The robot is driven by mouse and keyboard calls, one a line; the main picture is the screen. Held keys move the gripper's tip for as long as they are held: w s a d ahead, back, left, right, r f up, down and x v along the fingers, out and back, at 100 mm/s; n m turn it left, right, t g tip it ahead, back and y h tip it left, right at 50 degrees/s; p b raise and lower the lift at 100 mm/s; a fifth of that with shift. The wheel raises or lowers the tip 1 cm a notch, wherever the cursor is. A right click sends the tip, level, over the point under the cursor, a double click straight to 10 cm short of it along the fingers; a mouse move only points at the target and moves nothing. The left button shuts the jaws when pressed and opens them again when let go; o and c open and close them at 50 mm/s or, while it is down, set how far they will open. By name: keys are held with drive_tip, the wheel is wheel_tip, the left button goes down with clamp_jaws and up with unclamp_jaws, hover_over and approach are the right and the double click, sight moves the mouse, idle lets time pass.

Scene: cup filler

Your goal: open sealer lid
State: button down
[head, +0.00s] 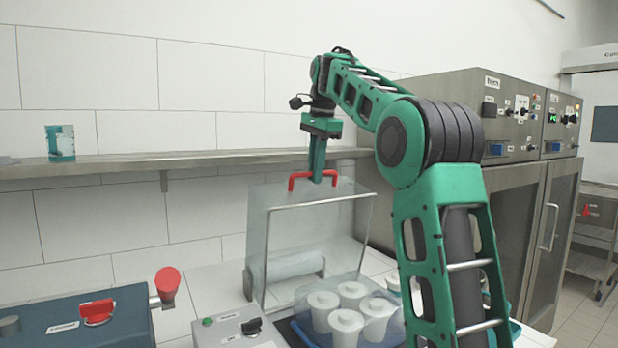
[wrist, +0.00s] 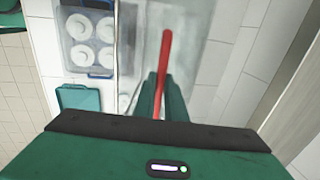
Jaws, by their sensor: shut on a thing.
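The sealer's clear lid (head: 310,232) stands raised, close to upright, above the sealer base (head: 236,326) in the head view. Its red handle (head: 297,180) is at the lid's top edge. My gripper (head: 317,178) points down and is shut on the red handle. The wrist view shows the red handle (wrist: 165,55) between the fingers of my gripper (wrist: 163,98). Several white cups (head: 346,325) stand in a clear tray below the lid, and they also show in the wrist view (wrist: 80,27).
A blue-grey machine with a red knob (head: 97,311) and a red-topped lever (head: 167,282) is at the left. Steel cabinets (head: 520,220) stand at the right.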

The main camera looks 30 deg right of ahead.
drive_tip(key=shift+r, duration=0.3)
drive_tip(key=c, duration=1.9)
unclamp_jaws()
drive_tip(key=shift+s, duration=0.1)
drive_tip(key=shift+o, duration=0.5)
drive_tip(key=shift+f, duration=0.15)
wheel_tip(320, 180, up, 7)
drive_tip(key=s, duration=0.1)
drive_tip(key=shift+r, duration=0.2)
drive_tip(key=shift+s, duration=0.1)
